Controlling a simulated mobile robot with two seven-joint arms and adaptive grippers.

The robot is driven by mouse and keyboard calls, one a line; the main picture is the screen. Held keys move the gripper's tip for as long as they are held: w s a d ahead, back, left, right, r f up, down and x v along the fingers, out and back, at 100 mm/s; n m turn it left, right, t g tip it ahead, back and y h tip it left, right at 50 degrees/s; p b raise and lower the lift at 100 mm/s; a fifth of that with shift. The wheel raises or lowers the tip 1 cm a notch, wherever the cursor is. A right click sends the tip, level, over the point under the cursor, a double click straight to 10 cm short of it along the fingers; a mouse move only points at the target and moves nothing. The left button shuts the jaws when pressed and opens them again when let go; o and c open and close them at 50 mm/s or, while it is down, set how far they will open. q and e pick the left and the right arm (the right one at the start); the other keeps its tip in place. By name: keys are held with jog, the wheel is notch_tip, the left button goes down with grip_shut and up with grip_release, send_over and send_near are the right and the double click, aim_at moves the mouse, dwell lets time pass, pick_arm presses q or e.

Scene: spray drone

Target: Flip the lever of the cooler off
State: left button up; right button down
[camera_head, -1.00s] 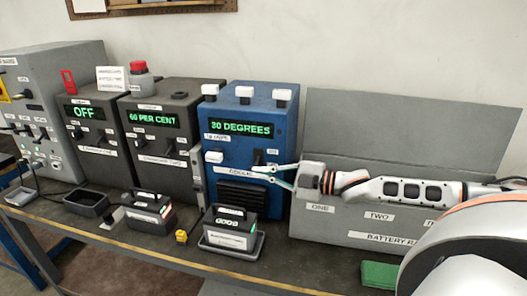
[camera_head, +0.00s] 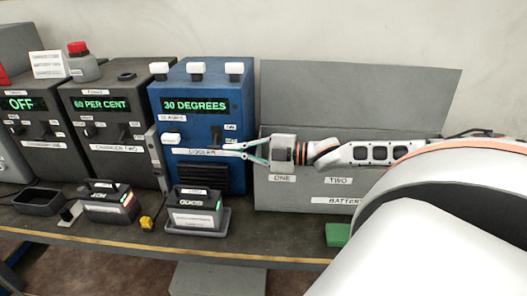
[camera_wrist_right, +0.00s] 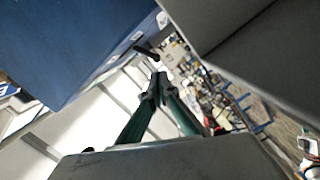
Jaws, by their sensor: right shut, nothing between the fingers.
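The blue cooler (camera_head: 240,100) stands on the bench, its display reading 30 DEGREES in green. Its small dark lever (camera_head: 217,133) is on the front, right of centre, between small white labels. In the right wrist view, a black lever (camera_wrist_right: 147,52) sticks out from the blue face just beyond the fingertips. My right gripper (camera_head: 222,150) comes in from the right and is shut and empty, its tips in front of the cooler just below the lever. It also shows in the wrist view (camera_wrist_right: 158,82). I cannot tell whether it touches the lever. My left gripper is out of view.
A grey battery rack (camera_head: 270,196) stands right of the cooler. Two dark chargers (camera_head: 105,150) stand to the left. A battery in a tray (camera_head: 196,222) sits in front of the cooler, with another battery (camera_head: 108,203) and a yellow item (camera_head: 146,222) nearby.

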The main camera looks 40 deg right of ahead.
jog(key=v, duration=0.8)
jog(key=shift+s, duration=0.25)
dwell(0.4)
jog(key=shift+d, duration=0.15)
dwell(0.3)
